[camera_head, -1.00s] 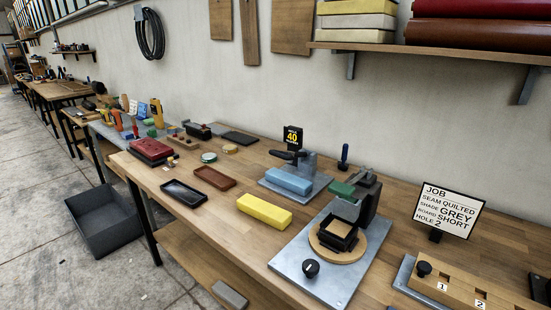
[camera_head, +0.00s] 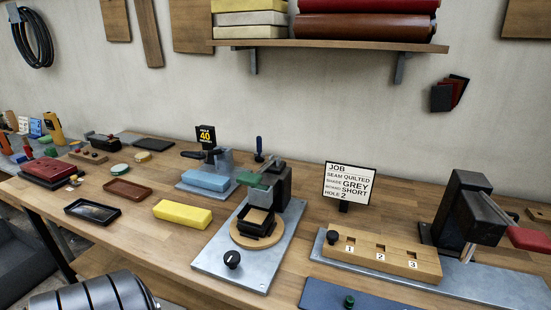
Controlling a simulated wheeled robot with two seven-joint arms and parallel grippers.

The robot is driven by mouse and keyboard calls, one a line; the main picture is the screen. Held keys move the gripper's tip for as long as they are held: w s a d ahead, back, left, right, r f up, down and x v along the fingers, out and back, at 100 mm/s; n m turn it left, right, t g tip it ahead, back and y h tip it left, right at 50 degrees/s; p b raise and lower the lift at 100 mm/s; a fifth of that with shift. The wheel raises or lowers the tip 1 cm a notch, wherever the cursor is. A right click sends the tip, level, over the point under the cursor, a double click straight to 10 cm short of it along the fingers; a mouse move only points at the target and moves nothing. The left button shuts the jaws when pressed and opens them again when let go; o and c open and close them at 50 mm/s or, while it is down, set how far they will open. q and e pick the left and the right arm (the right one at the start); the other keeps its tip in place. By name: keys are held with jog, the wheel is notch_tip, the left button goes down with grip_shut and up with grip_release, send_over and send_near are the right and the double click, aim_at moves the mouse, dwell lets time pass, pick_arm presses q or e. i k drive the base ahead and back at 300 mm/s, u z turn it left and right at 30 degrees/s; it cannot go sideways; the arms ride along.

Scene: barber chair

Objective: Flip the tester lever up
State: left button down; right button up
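No label says which device is the tester. A dark machine (camera_head: 466,213) stands at the right of the bench, with a lever ending in a red grip (camera_head: 530,238) that points right and slightly down. A dark press with a green-topped arm (camera_head: 250,179) stands at the middle, over a round wooden disc. Behind it, a small grey device with a dark lever (camera_head: 192,154) stands beside a black sign reading 40 (camera_head: 206,135). The lever lies roughly level, pointing left. Neither of my grippers is in view.
A wooden block numbered 1, 2, 3 (camera_head: 380,257) lies on a metal plate before the dark machine. A job sign (camera_head: 349,184) stands behind it. Yellow (camera_head: 182,214) and blue (camera_head: 205,181) blocks and trays sit left. A shelf with rolls (camera_head: 330,46) overhangs the back.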

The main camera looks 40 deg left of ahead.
aim_at(201, 156)
jog(key=z, duration=1.55)
jog(key=k, duration=2.15)
jog(key=u, duration=1.85)
